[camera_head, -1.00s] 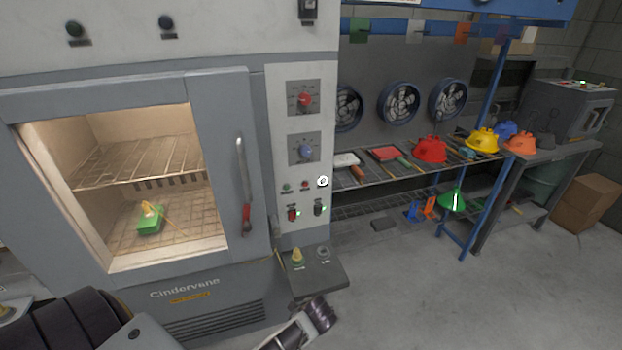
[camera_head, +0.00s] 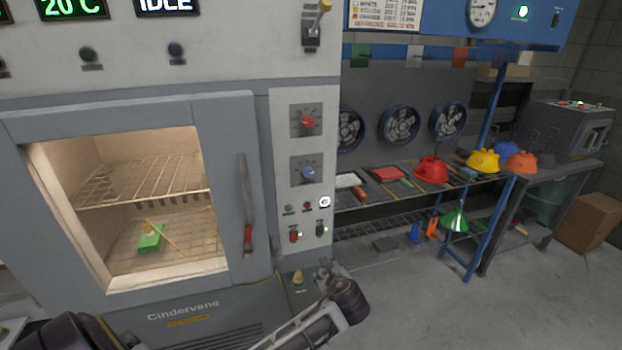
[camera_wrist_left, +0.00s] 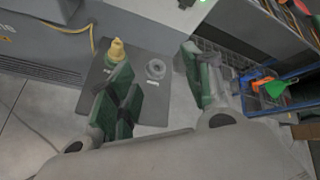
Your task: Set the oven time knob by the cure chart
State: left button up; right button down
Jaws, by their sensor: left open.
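The oven's control panel carries a red-capped knob (camera_head: 307,121) above a blue-capped knob (camera_head: 308,172). Their scales are too small to read, so I cannot tell which is the time knob. The cure chart (camera_head: 386,14) is cut off by the top edge; rows in black and red show, mostly unreadable. My left gripper (camera_head: 333,268) is below the panel, by the small shelf and apart from both knobs. In the left wrist view my left gripper (camera_wrist_left: 156,62) is open and empty, its fingers above the shelf. My right gripper is not in view.
Oven displays read 20 °C (camera_head: 73,6) and IDLE (camera_head: 166,4). The door, with handle (camera_head: 246,205), looks closed; a green item (camera_head: 150,243) is inside. A yellow cone-like part (camera_wrist_left: 116,50) and a grey ring (camera_wrist_left: 155,69) are on the shelf. Coloured hoods (camera_head: 431,170) line the rack.

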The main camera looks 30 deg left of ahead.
pick_arm(q)
notch_tip(320, 180, up, 14)
jog(key=w+m+t+y, duration=0.2)
jog(key=m+y, duration=0.1)
jog(key=m, duration=0.1)
jog(key=m+y, duration=0.2)
jog(key=y, duration=0.1)
send_near(309, 174)
jog(key=s+d+f, duration=0.2)
jog(key=s+d, duration=0.1)
jog(key=d, duration=0.1)
jog(key=shift+r, duration=0.6)
jog(key=shift+y, duration=0.4)
jog(key=p+x, duration=0.1)
jog(key=x, duration=1)
jog(key=shift+w+a+r, duration=0.15)
jog(key=shift+w+a, duration=0.1)
jog(key=shift+w, duration=0.05)
jog(key=shift+w+a+t, duration=0.3)
jog(key=shift+w+a, duration=0.1)
jog(key=shift+a, duration=0.05)
jog(key=shift+w+a, duration=0.15)
jog(key=shift+a, duration=0.05)
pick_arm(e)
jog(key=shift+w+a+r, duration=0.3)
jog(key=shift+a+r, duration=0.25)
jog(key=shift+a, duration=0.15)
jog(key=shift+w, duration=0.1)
